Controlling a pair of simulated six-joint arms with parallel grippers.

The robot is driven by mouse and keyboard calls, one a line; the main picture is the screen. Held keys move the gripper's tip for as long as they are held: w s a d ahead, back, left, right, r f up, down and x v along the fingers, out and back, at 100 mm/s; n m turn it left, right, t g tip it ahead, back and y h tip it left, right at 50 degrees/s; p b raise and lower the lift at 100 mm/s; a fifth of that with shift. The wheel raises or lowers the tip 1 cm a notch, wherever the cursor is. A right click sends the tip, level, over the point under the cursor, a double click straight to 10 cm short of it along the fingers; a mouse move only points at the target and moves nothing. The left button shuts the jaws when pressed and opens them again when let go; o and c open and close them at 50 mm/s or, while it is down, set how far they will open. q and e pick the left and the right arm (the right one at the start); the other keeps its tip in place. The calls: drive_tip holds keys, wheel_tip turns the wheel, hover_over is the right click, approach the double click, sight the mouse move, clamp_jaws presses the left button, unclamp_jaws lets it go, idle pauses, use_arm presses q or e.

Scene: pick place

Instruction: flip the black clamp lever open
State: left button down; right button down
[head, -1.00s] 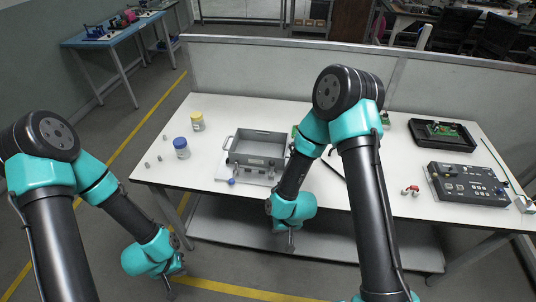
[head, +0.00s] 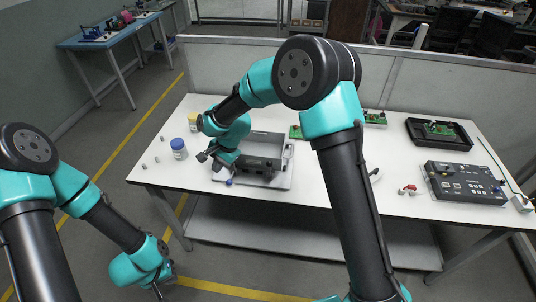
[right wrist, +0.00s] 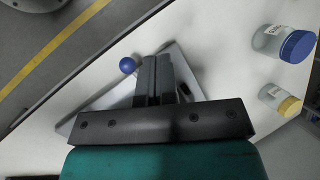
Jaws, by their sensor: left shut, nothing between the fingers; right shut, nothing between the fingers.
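A grey open-topped fixture box (head: 268,140) stands on a pale base plate (head: 282,182) at the middle front of the white table. A blue ball knob (head: 229,182) sits at the plate's front left. I cannot make out the black clamp lever clearly. My right gripper (head: 206,160) is shut and empty, over the fixture's left side. In the right wrist view its closed fingers (right wrist: 154,80) are in front of the plate, with the blue knob (right wrist: 127,65) just left of their tips. They hide part of the fixture. My left gripper (head: 158,292) hangs shut and empty off the table's front left.
A blue-lidded jar (head: 179,149) and a yellow-lidded jar (head: 194,122) stand left of the fixture, close to my right gripper. A dark control box (head: 465,183) and a black tray (head: 440,133) are at the right.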

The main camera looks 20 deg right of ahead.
drive_tip(key=w+d+r+m+g+h, duration=0.2)
drive_tip(key=d+m, duration=0.3)
drive_tip(key=d, duration=0.5)
drive_tip(key=w+d+r+m+g+h, duration=0.1)
drive_tip(key=w+d+r+m, duration=0.3)
drive_tip(key=d, duration=0.5)
drive_tip(key=shift+w+d+r+m+g+h, duration=0.2)
drive_tip(key=shift+d+r+m+g+h, duration=0.2)
drive_tip(key=shift+r+m+g, duration=0.45)
drive_tip(key=shift+f, duration=0.2)
drive_tip(key=x, duration=0.9)
drive_tip(key=shift+s+a+f, duration=0.1)
drive_tip(key=shift+s+f, duration=0.2)
